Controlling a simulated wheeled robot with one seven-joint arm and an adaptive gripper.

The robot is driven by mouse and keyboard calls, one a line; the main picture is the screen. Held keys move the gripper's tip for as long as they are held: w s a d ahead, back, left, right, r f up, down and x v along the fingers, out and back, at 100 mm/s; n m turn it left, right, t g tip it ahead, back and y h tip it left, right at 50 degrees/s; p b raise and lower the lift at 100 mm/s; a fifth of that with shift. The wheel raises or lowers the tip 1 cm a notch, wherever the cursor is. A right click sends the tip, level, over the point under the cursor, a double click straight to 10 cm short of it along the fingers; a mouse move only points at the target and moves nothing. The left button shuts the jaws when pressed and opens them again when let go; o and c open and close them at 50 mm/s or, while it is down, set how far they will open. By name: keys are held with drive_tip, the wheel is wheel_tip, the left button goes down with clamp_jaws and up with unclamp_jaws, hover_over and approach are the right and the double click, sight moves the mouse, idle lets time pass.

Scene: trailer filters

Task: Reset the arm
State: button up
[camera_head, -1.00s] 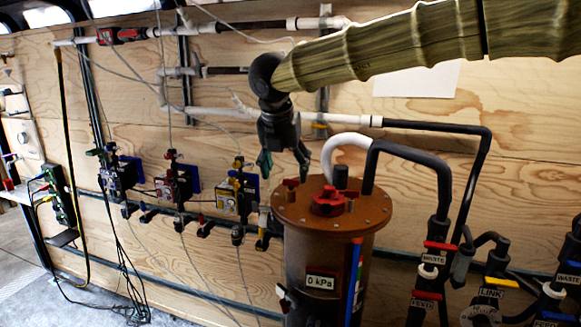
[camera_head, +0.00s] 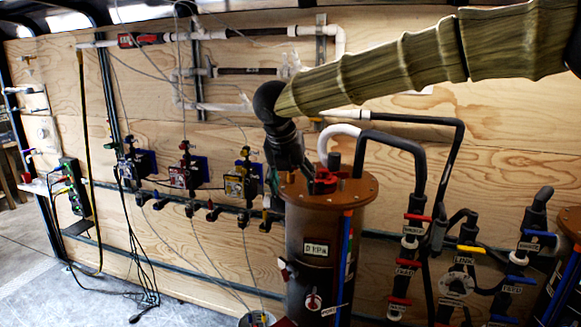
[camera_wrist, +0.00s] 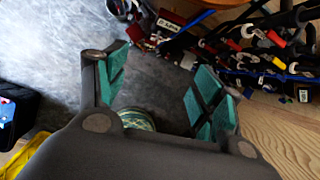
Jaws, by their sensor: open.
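My arm, in a ribbed olive sleeve, reaches in from the upper right in the head view. My gripper (camera_head: 272,178) hangs down from it, in front of the plywood wall and by the left side of the brown tank's lid. One teal fingertip shows there; the rest is dark or hidden. In the wrist view my gripper (camera_wrist: 160,95) has its two teal-padded fingers spread wide apart. I see no object held between them; grey floor and a green striped round thing (camera_wrist: 137,119) show beyond.
The brown tank (camera_head: 310,225) with a red knob on its lid stands close below my gripper. White and black pipes run along the plywood wall (camera_head: 235,135). Several valves and hoses (camera_head: 420,230) crowd the right. Cables hang at left, over open grey floor (camera_head: 40,270).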

drive_tip(key=d+f+n+t+h, duration=0.1)
drive_tip(key=d+f+n, duration=0.25)
drive_tip(key=f, duration=0.65)
drive_tip(key=d+f+n+h+b, duration=0.1)
drive_tip(key=d+f+n, duration=0.25)
drive_tip(key=f, duration=0.75)
drive_tip(key=d+f+n+t+h, duration=0.1)
drive_tip(key=d+f+n, duration=0.25)
drive_tip(key=f, duration=0.65)
drive_tip(key=s+d+f+n+y+b, duration=0.1)
drive_tip(key=s+d+f+n, duration=0.1)
drive_tip(key=s+f+n, duration=0.45)
drive_tip(key=s+d+f+n, duration=0.2)
drive_tip(key=s+f+n, duration=0.1)
drive_tip(key=f, duration=0.6)
drive_tip(key=s+d+f+n+g+y+b, duration=0.1)
drive_tip(key=s+d+f+n+g+y, duration=0.15)
drive_tip(key=s+f+n, duration=0.85)
drive_tip(key=s+d+f+n+g, duration=0.1)
drive_tip(key=s+f+n, duration=0.1)
drive_tip(key=s, duration=0.7)
drive_tip(key=s+d+f+n+g+y, duration=0.1)
drive_tip(key=s+d+f+n, duration=0.1)
drive_tip(key=s, duration=0.7)
drive_tip(key=s+d+f+n+g, duration=0.2)
drive_tip(key=s+f, duration=0.2)
drive_tip(key=s, duration=0.5)
drive_tip(key=shift+s+d+b, duration=0.2)
drive_tip(key=shift+b, duration=0.25)
